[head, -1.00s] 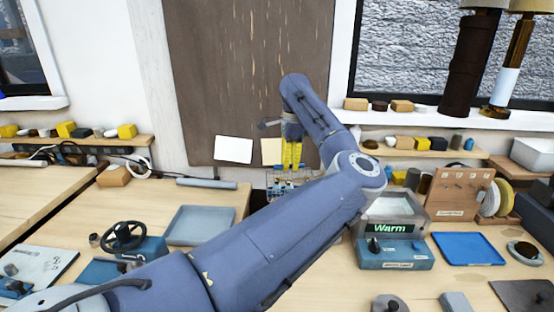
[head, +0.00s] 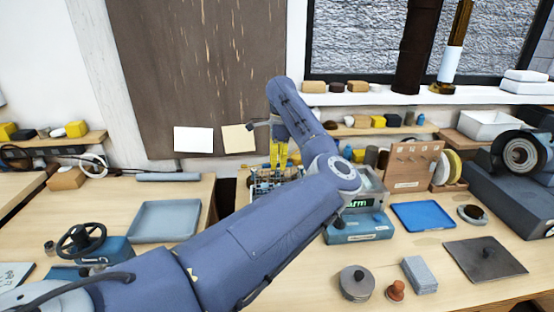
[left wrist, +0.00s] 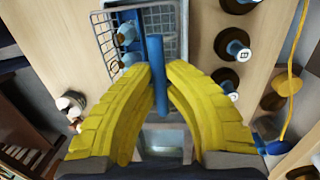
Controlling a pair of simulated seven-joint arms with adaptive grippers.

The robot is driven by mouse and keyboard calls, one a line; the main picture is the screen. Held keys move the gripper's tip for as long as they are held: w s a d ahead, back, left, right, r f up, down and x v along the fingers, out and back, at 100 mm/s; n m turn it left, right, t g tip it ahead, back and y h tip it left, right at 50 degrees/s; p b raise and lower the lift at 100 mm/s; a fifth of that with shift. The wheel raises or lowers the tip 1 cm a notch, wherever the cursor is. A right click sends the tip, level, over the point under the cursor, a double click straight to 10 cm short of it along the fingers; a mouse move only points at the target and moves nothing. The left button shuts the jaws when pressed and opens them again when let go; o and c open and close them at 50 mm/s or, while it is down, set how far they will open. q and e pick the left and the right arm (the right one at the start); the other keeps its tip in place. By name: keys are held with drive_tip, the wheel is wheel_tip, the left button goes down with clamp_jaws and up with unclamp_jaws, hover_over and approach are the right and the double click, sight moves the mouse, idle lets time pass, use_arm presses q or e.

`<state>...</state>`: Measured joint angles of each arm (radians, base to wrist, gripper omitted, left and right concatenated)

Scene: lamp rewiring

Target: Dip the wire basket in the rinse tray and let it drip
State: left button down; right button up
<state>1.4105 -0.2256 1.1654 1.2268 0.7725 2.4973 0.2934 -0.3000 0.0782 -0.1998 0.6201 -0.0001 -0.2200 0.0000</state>
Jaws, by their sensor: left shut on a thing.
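The wire basket (head: 268,182) is at the back of the table in the head view, partly hidden by my left arm. In the left wrist view the wire basket (left wrist: 168,18) has a grey mesh, a blue upright handle (left wrist: 158,75) and small blue pieces inside. My left gripper (head: 278,158) has yellow fingers and is above the basket. In the left wrist view my left gripper (left wrist: 160,85) is shut on the blue handle. A shallow grey-blue tray (head: 165,222) and a bright blue tray (head: 423,215) lie on the table; I cannot tell which is the rinse tray. My right gripper is out of view.
A box with a lit display (head: 358,228) stands just right of my left arm. A pegboard stand (head: 410,166) is behind the blue tray. A handwheel device (head: 85,243) is at left. Dark spools (left wrist: 232,45) stand right of the basket in the wrist view.

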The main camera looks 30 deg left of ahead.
use_arm(q)
drive_tip(key=shift+f, duration=4.7)
drive_tip(key=shift+r, duration=4.2)
drive_tip(key=shift+r, duration=2)
